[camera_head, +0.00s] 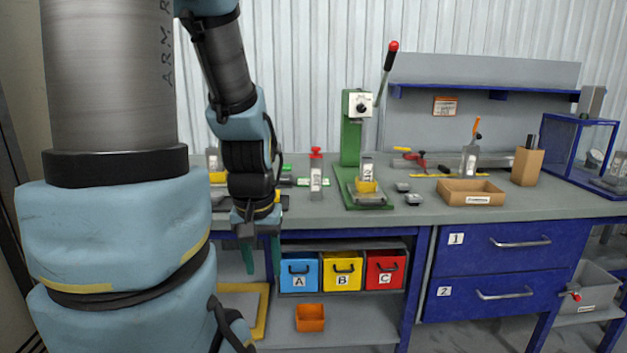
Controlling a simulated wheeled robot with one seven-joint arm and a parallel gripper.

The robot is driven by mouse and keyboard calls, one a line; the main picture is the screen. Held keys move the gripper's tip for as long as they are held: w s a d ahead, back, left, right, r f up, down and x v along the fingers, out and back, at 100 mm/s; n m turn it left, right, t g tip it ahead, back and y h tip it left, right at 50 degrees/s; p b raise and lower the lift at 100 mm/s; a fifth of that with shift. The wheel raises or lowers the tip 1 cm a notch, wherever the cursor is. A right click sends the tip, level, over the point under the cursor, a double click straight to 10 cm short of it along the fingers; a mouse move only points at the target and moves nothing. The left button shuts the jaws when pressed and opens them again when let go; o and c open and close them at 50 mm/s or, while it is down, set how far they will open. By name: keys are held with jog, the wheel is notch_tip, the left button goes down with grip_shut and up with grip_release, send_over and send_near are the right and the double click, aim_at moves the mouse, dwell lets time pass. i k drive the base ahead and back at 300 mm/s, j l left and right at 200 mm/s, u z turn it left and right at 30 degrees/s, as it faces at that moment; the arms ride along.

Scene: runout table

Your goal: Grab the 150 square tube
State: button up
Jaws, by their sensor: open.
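My gripper (262,256) hangs at the end of my arm, pointing down at the front edge of the workbench (420,212). Its two teal fingers are apart, with nothing seen between them. No tube has a readable 150 mark. Dark upright pieces (530,142) stick out of a brown holder (527,163) at the right of the bench; their shape is too small to tell. A grey upright piece with a label and a red top (316,178) stands right of my gripper. My arm hides the bench's left part.
A green press (351,140) with a raised lever stands mid-bench. A shallow brown tray (471,191) and a blue-framed case (590,150) are to the right. Blue, yellow and red bins (299,272) and an orange bin (310,318) sit below. The bench's front strip is mostly clear.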

aim_at(315, 163)
jog(key=u, duration=0.4)
jog(key=l+u, duration=0.1)
jog(key=u, duration=0.25)
jog(key=l+u, duration=0.1)
jog(key=u, duration=0.65)
jog(key=k+l+u, duration=0.25)
jog(key=l+u, duration=0.25)
jog(key=k+l+u, duration=0.3)
jog(key=l+u, duration=0.2)
jog(key=k+l+u, duration=0.5)
jog(key=k+l, duration=0.3)
jog(key=k, duration=0.2)
jog(key=k+l+u, duration=0.1)
jog(key=k+l, duration=0.2)
jog(key=k, duration=0.25)
